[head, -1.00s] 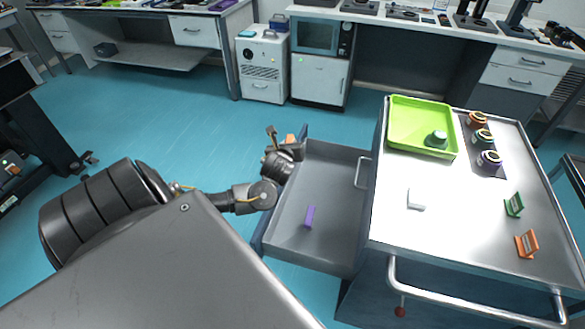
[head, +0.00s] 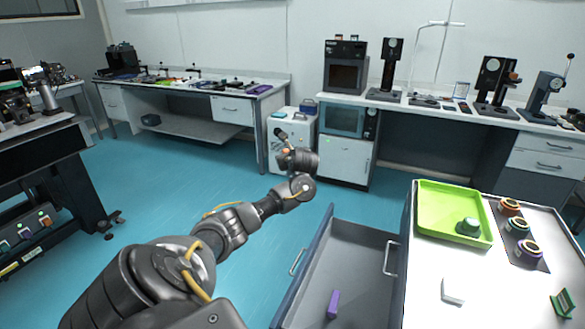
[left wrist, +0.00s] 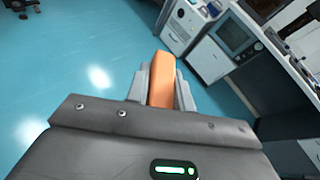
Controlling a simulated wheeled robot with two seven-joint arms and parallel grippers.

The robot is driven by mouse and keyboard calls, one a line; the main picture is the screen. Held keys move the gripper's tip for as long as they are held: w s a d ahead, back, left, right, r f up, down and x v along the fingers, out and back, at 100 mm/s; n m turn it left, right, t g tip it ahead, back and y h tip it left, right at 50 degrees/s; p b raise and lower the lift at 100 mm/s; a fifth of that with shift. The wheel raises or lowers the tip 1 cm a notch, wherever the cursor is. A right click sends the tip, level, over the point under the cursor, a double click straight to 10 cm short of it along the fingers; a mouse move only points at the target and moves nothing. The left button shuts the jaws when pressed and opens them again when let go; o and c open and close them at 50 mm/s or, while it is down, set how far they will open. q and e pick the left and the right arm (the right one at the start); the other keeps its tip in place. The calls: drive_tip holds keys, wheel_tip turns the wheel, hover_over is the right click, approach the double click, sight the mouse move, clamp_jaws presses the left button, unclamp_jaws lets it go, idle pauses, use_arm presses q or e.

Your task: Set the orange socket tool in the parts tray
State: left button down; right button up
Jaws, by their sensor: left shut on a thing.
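The orange socket tool (left wrist: 161,78) is an orange block held between the fingers of my left gripper (left wrist: 160,92) in the left wrist view. In the head view my left gripper (head: 284,148) is up over the floor, left of the cart, with only a small bit of orange showing. The lime green tray (head: 440,240), likely the parts tray, lies on the cart top to the right, well apart from the gripper. It holds a dark green round piece (head: 468,227). My right gripper is not in view.
An open drawer (head: 345,260) with a purple piece (head: 333,304) juts from the cart (head: 425,300) toward my left arm. A white piece (head: 452,291), a green stand (head: 562,303) and several ringed round parts (head: 517,227) are on the cart. Benches line the back wall.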

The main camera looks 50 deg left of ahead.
use_arm(q)
drive_tip(key=w+d+f+m+t+h, duration=0.1)
drive_tip(key=w+d+m+t+h, duration=0.15)
drive_tip(key=d, duration=0.95)
drive_tip(key=w+d+f+m+t+h, duration=0.1)
drive_tip(key=w+d+m+t+h, duration=0.15)
drive_tip(key=d, duration=0.95)
drive_tip(key=s+d+r+m+t+h, duration=0.1)
drive_tip(key=s+d+r+m+h, duration=0.1)
drive_tip(key=d, duration=0.6)
drive_tip(key=s+d+r+m+t+h, duration=0.1)
drive_tip(key=s+d+r+m+h, duration=0.2)
drive_tip(key=d, duration=0.6)
drive_tip(key=s+d+r+m+t+h, duration=0.1)
drive_tip(key=s+d+r+m+h, duration=0.1)
drive_tip(key=d+r, duration=0.4)
drive_tip(key=s+d+m, duration=0.1)
drive_tip(key=d, duration=0.1)
drive_tip(key=shift+s+d+h, duration=0.2)
drive_tip(key=shift+d+h, duration=0.1)
